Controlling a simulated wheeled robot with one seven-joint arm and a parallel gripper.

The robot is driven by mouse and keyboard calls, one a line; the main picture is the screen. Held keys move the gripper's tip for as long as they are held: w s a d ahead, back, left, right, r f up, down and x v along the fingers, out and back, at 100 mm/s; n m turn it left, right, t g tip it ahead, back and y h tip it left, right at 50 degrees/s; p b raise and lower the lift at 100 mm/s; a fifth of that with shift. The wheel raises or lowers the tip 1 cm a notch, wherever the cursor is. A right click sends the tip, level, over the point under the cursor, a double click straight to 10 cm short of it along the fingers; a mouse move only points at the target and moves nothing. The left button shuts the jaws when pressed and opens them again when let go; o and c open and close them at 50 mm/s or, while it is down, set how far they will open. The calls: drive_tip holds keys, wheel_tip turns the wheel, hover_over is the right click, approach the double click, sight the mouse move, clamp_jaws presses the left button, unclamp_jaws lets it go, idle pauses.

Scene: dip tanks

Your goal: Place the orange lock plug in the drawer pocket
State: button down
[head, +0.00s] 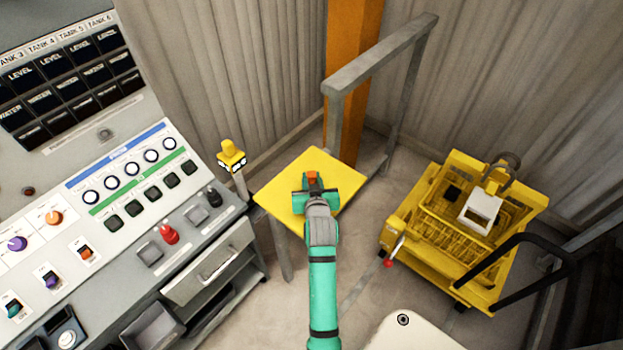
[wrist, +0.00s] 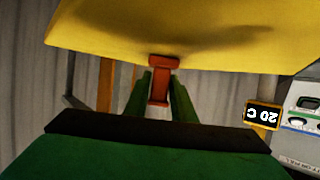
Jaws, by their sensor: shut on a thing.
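The orange lock plug (head: 312,178) is between the fingers of my gripper (head: 313,186), over the yellow square tabletop (head: 278,198). In the wrist view the plug (wrist: 159,82) shows red-orange between the two green fingers of my gripper (wrist: 160,88), with the yellow surface (wrist: 200,40) beyond it. I cannot tell whether the plug touches that surface. A drawer (head: 209,263) with a bar handle is in the grey console, left of the table and lower in the picture. No pocket inside it is visible, and how far it is open is unclear.
The control console (head: 120,215) with knobs and buttons fills the left side. A yellow post with a small display (head: 231,158) stands between console and table. A grey rail (head: 380,55) rises behind the table.

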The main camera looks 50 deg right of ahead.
drive_tip(key=c, duration=1.5)
unclamp_jaws()
drive_tip(key=shift+f, duration=0.1)
drive_tip(key=v, duration=1.2)
